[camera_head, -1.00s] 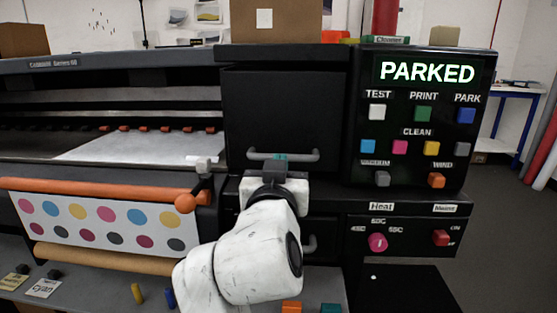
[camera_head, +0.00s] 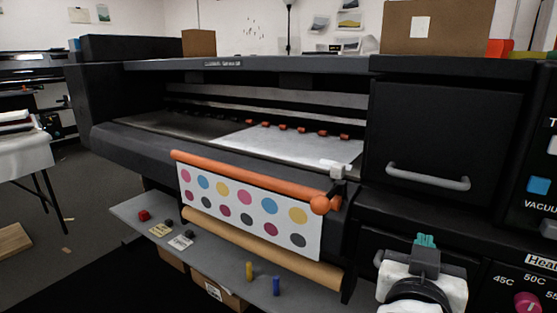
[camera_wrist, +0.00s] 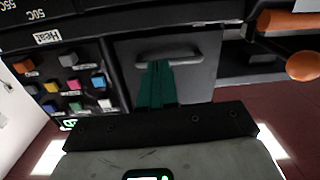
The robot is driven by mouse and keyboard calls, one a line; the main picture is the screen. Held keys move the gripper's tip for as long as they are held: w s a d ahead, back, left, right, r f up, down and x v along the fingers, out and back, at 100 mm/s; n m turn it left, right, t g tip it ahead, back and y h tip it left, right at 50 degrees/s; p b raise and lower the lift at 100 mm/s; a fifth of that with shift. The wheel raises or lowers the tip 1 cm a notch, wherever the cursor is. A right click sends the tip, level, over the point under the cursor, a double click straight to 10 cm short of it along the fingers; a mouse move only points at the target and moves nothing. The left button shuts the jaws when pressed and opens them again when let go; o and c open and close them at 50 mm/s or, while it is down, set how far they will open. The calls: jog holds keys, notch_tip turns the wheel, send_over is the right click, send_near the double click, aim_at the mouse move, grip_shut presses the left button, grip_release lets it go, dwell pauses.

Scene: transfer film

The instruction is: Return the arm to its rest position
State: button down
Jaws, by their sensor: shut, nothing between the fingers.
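My arm's white end shows at the bottom right of the head view. Its gripper (camera_head: 426,240) has teal fingers above a dark mount and stands in front of the printer's dark front panels. In the wrist view the teal fingers (camera_wrist: 157,85) lie together, shut and empty. They overlap the picture of a grey handle (camera_wrist: 168,57) on a dark panel, but I cannot tell the distance to it. The same kind of handle (camera_head: 428,176) shows above the gripper in the head view. Most of my arm is out of view.
The wide printer (camera_head: 240,65) fills the view. An orange bar with a ball end (camera_head: 320,205) juts out left of my gripper, above a dotted print (camera_head: 250,212). A shelf (camera_head: 205,252) holds small pegs and cards. Open floor (camera_head: 95,185) lies at the left.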

jog(key=s+d+f+n+g+y, duration=0.1)
jog(key=s+d+f+g+y, duration=0.15)
jog(key=f, duration=0.65)
jog(key=s+d+f+n+g+y, duration=0.1)
jog(key=s+d+f+n+g, duration=0.2)
jog(key=f, duration=0.5)
jog(key=s+d+f+g+y, duration=0.2)
jog(key=s+f, duration=0.3)
jog(key=f, duration=0.4)
jog(key=s+a+f+n+g+y, duration=0.1)
jog(key=s+a+f+g+y, duration=0.15)
jog(key=s+f, duration=0.5)
jog(key=s+a+f+n+g+y, duration=0.1)
jog(key=s+a+f+g+y, duration=0.3)
jog(key=s, duration=0.6)
notch_tip(320, 180, up, 25)
jog(key=d+h+p, duration=0.2)
jog(key=p, duration=2.5)
jog(key=shift+d+t, duration=0.35)
jog(key=shift+t, duration=0.05)
jog(key=shift+w, duration=0.15)
